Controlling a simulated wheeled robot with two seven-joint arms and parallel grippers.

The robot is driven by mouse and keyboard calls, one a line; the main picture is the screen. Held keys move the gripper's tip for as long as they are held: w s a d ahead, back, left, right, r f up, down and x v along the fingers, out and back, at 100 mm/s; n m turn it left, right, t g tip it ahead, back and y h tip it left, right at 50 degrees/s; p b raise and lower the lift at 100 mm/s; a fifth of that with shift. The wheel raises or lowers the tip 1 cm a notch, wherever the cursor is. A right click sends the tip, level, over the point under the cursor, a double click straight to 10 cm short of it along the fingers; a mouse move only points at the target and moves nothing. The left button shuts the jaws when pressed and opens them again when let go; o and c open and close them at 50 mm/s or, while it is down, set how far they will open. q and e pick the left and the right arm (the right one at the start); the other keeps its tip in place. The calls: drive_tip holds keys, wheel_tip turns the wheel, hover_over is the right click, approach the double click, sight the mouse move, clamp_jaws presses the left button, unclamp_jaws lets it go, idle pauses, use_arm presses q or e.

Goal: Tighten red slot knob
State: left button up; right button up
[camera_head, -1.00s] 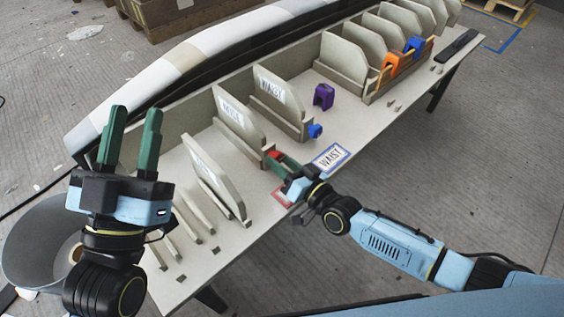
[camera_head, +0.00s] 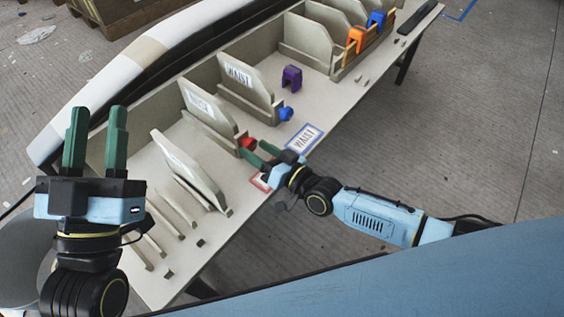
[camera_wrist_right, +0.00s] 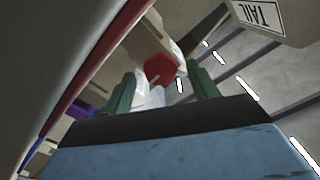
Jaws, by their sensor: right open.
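The red slot knob (camera_head: 248,143) sits at the front end of an upright mould panel labelled in text too small to read (camera_head: 208,112). In the right wrist view the red knob (camera_wrist_right: 160,68) shows between and beyond the two green fingers, with a pale slot mark on its face. My right gripper (camera_head: 257,149) is open beside the knob, its fingers pointing at it; I see no clear contact. It also shows in the right wrist view (camera_wrist_right: 163,88). My left gripper (camera_head: 97,112) is open and empty, raised at the left, away from the knob.
A blue knob (camera_head: 285,114) sits on the neighbouring WAIST panel (camera_head: 245,80), with a purple clamp (camera_head: 291,77) behind it. Orange (camera_head: 356,38) and blue (camera_head: 377,19) clamps stand farther back. A blue-framed WAIST label (camera_head: 305,138) lies flat on the table, right of my right gripper.

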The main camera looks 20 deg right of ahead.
drive_tip(key=p+v, duration=0.2)
drive_tip(key=v, duration=0.4)
use_arm(q)
wheel_tip(320, 180, down, 14)
drive_tip(key=a+g+y+p, duration=0.1)
drive_tip(key=a+g+y, duration=0.1)
drive_tip(key=g, duration=0.8)
drive_tip(key=shift+a+y+p, duration=0.3)
drive_tip(key=shift+y+p, duration=0.05)
drive_tip(key=shift+y, duration=0.45)
use_arm(e)
drive_tip(key=v, duration=0.6)
drive_tip(key=shift+s, duration=0.2)
